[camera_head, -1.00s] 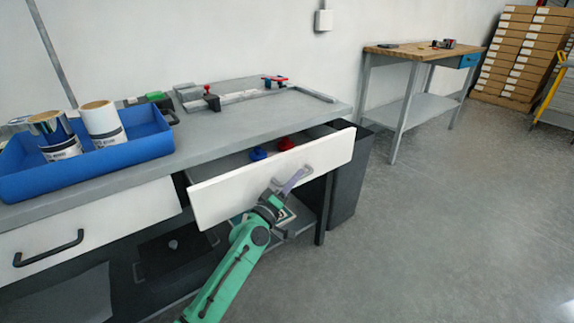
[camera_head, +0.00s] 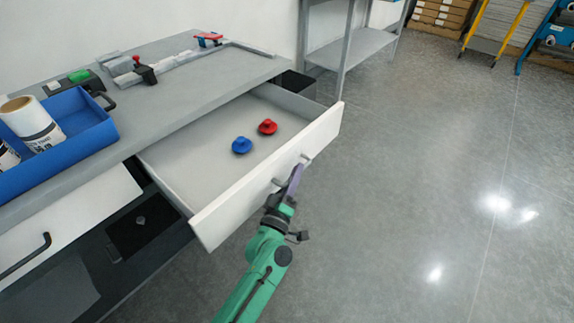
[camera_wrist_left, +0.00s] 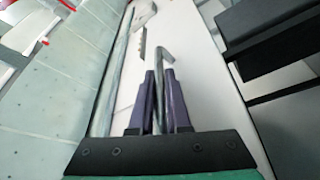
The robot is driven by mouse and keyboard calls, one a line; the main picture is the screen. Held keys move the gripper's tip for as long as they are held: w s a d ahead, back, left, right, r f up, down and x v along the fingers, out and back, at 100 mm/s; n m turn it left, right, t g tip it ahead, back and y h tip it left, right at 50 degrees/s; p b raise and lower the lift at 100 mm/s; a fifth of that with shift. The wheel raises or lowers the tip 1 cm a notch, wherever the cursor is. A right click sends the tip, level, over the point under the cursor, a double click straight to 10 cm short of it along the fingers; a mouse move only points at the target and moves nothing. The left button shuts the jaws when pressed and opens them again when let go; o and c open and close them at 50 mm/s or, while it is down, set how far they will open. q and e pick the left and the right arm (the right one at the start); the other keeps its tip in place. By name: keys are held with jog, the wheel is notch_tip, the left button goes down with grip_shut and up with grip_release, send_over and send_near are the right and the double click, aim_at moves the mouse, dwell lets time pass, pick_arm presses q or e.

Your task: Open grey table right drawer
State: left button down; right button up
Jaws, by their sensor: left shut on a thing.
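The grey table's right drawer (camera_head: 262,190) is pulled well out, with its white front facing me in the head view. Inside it lie a blue knob-like piece (camera_head: 242,145) and a red knob-like piece (camera_head: 267,127). My left gripper (camera_head: 294,180) is at the drawer's handle (camera_head: 305,158), shut on it. In the left wrist view the purple fingers (camera_wrist_left: 158,105) close around the metal handle bar (camera_wrist_left: 160,62), with the white drawer front (camera_wrist_left: 200,70) behind. The handle is partly hidden by the fingers. My right gripper is not in view.
The closed left drawer (camera_head: 65,215) has a black handle. A shelf frame (camera_head: 350,50) stands behind.

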pick_arm(q)
jog(key=shift+d+f, duration=0.1)
jog(key=c, duration=0.9)
grip_release()
jog(key=shift+s, duration=0.15)
jog(key=v, duration=1.4)
jog(key=shift+s, duration=0.15)
